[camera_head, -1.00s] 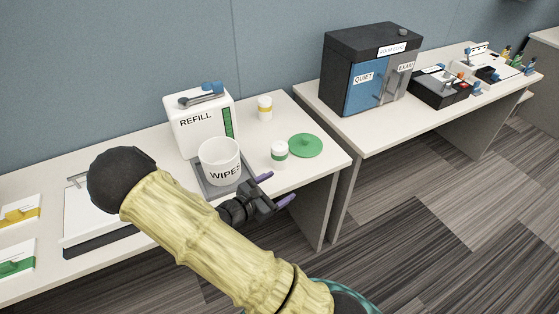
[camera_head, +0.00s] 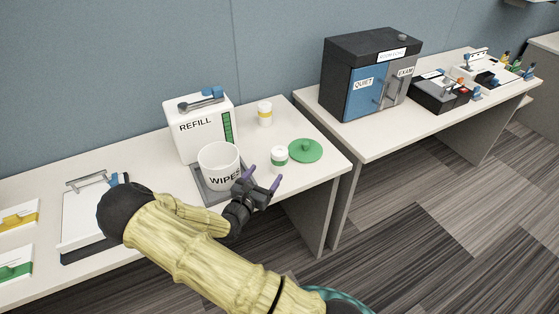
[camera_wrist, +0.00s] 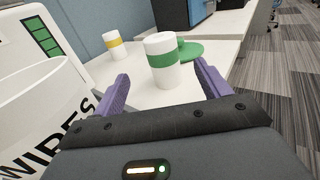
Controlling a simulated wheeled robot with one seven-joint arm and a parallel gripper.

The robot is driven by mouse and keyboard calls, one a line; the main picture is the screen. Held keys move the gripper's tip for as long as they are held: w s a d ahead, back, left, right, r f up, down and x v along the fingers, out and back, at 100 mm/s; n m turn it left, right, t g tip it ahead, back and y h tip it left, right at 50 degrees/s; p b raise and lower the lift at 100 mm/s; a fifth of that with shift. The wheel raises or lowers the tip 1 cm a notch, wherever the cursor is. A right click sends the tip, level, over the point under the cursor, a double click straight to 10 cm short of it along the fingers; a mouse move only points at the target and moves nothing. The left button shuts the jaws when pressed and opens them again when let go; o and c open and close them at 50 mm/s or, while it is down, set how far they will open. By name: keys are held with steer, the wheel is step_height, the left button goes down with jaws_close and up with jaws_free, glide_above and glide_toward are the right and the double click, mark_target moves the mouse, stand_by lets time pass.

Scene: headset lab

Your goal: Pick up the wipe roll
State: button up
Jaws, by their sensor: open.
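A white roll with a green band (camera_head: 279,160) stands upright on the near table, right of the WIPES tub. A second white roll with a yellow band (camera_head: 265,114) stands farther back. The frames do not label either as the wipe roll. My gripper (camera_head: 263,177) is open and empty, just in front of the green-banded roll. In the wrist view the green-banded roll (camera_wrist: 162,63) appears between the purple fingers, slightly beyond them, with no visible contact. The yellow-banded roll (camera_wrist: 116,46) is behind it to the left.
The white WIPES tub (camera_head: 219,167) stands left of my gripper on a grey tray (camera_head: 198,187), before the REFILL box (camera_head: 192,139). A green lid (camera_head: 305,150) lies right of the green-banded roll. The table's right edge is close by.

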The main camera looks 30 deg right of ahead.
mark_target(275, 161)
steer(key=x, duration=0.7)
steer(key=shift+w+d+p, duration=0.15)
steer(key=shift+w+p, duration=0.05)
steer(key=shift+p, duration=0.1)
steer(key=shift+a, duration=0.25)
steer(key=shift+d, duration=0.25)
steer(key=p+x, duration=0.1)
steer(key=x, duration=0.3)
steer(key=shift+s+d+r, duration=0.1)
steer(key=shift+d, duration=0.2)
steer(key=shift+w+d, duration=0.15)
steer(key=shift+w, duration=0.1)
steer(key=c, duration=1.1)
